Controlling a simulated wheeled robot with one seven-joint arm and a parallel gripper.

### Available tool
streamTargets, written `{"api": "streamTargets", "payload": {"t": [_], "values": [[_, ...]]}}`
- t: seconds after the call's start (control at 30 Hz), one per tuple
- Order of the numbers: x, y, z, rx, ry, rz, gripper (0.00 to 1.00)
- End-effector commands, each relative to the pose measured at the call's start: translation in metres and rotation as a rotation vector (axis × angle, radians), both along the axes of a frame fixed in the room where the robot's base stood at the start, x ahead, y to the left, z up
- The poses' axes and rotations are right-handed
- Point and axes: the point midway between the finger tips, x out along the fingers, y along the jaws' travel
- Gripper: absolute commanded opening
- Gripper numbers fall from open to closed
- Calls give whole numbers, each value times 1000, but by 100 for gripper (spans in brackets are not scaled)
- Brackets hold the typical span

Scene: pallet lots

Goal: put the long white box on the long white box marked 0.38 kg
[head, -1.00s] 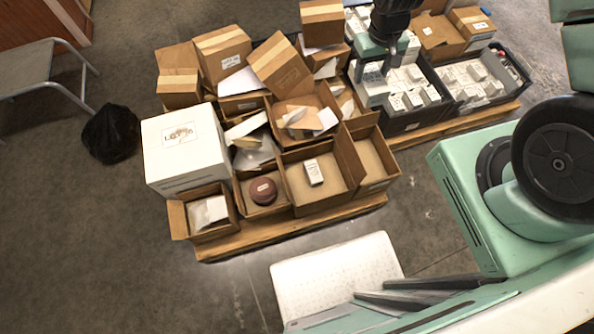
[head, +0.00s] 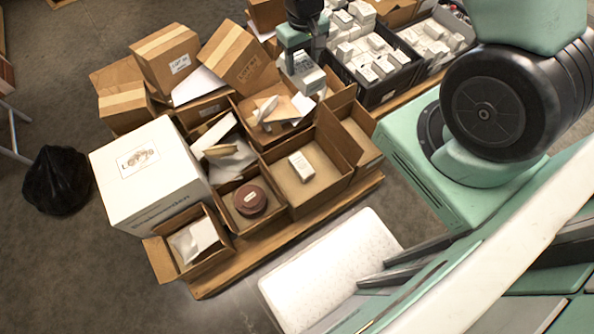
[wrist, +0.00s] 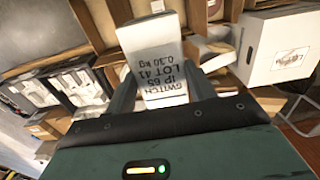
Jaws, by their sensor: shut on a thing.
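My gripper (head: 298,58) is shut on a long white box (head: 308,80), held above the cartons at the left edge of the dark bin. In the wrist view the held box (wrist: 156,62) sits between the fingers, its printed label reading upside down, apparently "LOT 41" and "0.30 kg". Another long white box (head: 301,166) lies alone in an open brown carton (head: 330,187), nearer the front of the pallet. It has small print that is too small to read, so I cannot tell whether it is marked 0.38 kg.
Dark bins (head: 378,101) full of white boxes stand behind on the right. A big white carton (head: 150,190), a carton with a round brown item (head: 250,199) and several open cartons crowd the pallet (head: 270,238). A black bag (head: 58,180) lies on the floor at left.

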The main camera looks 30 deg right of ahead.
Motion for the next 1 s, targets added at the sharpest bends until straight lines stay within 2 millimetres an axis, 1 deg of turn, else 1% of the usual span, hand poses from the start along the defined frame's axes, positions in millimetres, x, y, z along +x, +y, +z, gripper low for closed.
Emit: {"api": "streamTargets", "payload": {"t": [0.03,1.0], "values": [[2,0,-27,0,-3,0,22],[12,0,-253,0,-4,0,22]]}}
